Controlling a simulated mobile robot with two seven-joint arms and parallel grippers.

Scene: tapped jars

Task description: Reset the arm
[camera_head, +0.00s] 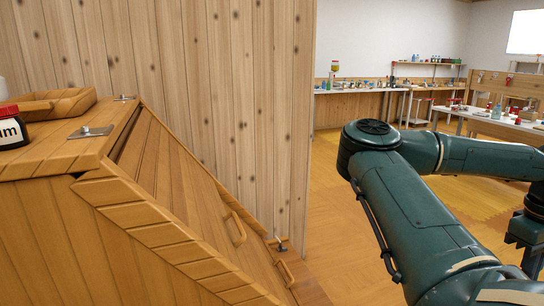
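My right arm (410,215) comes up from the bottom right, bends at an elbow and runs to the right edge. What looks like my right gripper (528,262) hangs down at the right edge, partly cut off, over the floor. I cannot tell whether its fingers are open or shut, and I see nothing held in it. My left arm and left gripper are out of view.
A wooden cabinet (165,240) with a sloped, handled front stands close at left. A dark jar with a red lid (10,130) sits on it. A plank wall (230,90) rises behind. Workbenches (350,91) with small items stand far back. Open wooden floor (345,240) lies between.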

